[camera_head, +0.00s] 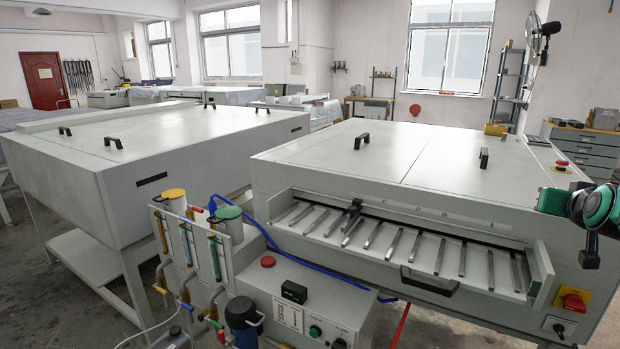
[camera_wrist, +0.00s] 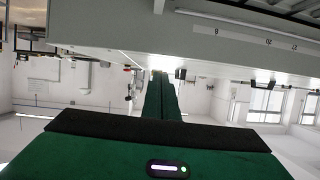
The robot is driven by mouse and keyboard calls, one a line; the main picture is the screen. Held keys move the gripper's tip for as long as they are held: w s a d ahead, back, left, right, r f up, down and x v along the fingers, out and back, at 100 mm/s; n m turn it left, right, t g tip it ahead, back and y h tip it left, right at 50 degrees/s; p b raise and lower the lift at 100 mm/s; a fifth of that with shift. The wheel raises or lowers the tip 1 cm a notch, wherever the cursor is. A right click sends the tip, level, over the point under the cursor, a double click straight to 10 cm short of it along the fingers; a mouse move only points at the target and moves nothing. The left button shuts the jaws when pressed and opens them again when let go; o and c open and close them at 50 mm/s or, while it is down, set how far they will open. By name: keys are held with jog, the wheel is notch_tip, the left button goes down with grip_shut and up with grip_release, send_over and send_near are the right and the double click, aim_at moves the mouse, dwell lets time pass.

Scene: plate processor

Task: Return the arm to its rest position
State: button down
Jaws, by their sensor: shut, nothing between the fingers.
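My gripper (camera_wrist: 160,95) shows in the middle of the wrist view. Its two long green fingers lie together, with nothing held between them. A black band and a green housing with a small lit panel fill the lower part of that view. The wrist view is upside down. In the head view, part of my green and black arm (camera_head: 590,208) shows at the right edge, in front of the processor's right end. The fingers cannot be made out clearly there. The pale plate processor (camera_head: 400,165) has a slatted feed tray (camera_head: 486,268) at its front.
The processor's front panel (camera_wrist: 215,45) runs across the top of the wrist view, close to my gripper. A control box (camera_head: 300,305) and hose unit (camera_head: 195,250) stand in front. A second pale machine (camera_head: 150,150) is at left.

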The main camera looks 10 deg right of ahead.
jog(key=s+a+f+n+g+y, duration=0.1)
jog(key=s+a+f+g+y, duration=0.25)
jog(key=s+a+f, duration=0.35)
jog(key=s+a+f+g+y, duration=0.3)
jog(key=s+a+f+g, duration=0.15)
jog(key=a+f, duration=0.4)
jog(key=s+a+g+y, duration=0.2)
jog(key=s+a+g, duration=0.1)
jog(key=s+a, duration=0.3)
jog(key=s, duration=0.2)
jog(key=shift+s+a+f+g, duration=0.15)
jog(key=shift+s+f+g, duration=0.05)
jog(key=shift+s+g, duration=0.1)
